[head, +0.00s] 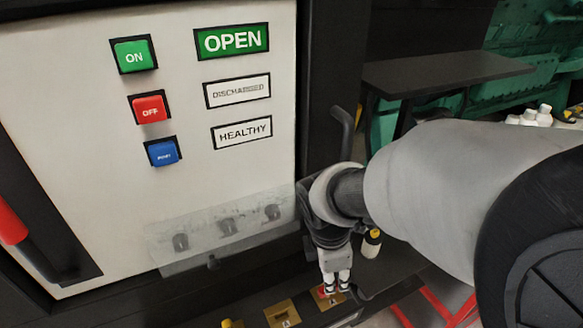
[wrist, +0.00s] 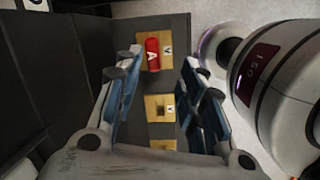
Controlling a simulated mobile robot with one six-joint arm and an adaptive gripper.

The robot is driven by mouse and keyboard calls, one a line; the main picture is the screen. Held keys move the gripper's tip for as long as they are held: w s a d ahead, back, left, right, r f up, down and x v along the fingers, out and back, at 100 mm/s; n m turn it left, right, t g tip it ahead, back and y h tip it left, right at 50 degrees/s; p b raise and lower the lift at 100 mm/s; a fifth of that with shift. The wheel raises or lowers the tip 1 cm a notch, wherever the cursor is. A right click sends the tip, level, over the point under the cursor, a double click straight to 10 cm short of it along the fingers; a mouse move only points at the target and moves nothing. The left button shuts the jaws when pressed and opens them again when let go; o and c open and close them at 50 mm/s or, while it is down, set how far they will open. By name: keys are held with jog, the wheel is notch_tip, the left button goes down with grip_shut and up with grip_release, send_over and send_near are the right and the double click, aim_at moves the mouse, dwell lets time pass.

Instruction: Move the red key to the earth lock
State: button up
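The red key (wrist: 152,54) is a red tab marked "A", upright in a brass lock plate (wrist: 168,53) at the far end of a dark ledge. In the head view only a bit of red shows at the fingertips. My gripper (wrist: 160,62) is open, its fingers apart on either side of the key's line and not closed on it. In the head view my gripper (head: 337,286) points down over the plate at the ledge's right end. More brass plates with slots follow along the ledge, a middle one (wrist: 160,107) and a nearer one. I cannot tell which is the earth lock.
A white panel (head: 80,120) carries green, red and blue buttons, a lit OPEN sign (head: 232,40) and a clear cover (head: 215,228) over knobs. A dark handle (head: 343,130) stands beside my wrist. A white-grey rounded body (wrist: 275,95) is close right of the fingers.

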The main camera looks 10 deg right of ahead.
jog(key=f+n, duration=0.1)
jog(key=w+f+n, duration=0.2)
jog(key=f+n, duration=0.1)
jog(key=shift+a+g, duration=0.2)
jog(key=shift+g, duration=0.1)
jog(key=f+b, duration=0.3)
jog(key=d+f+b, duration=0.1)
jog(key=f+b, duration=0.1)
jog(key=shift+w+f, duration=0.1)
jog(key=shift+f, duration=0.05)
jog(key=shift+c, duration=0.4)
grip_shut()
jog(key=shift+r, duration=0.2)
jog(key=shift+r+p, duration=2.4)
jog(key=shift+p, duration=0.15)
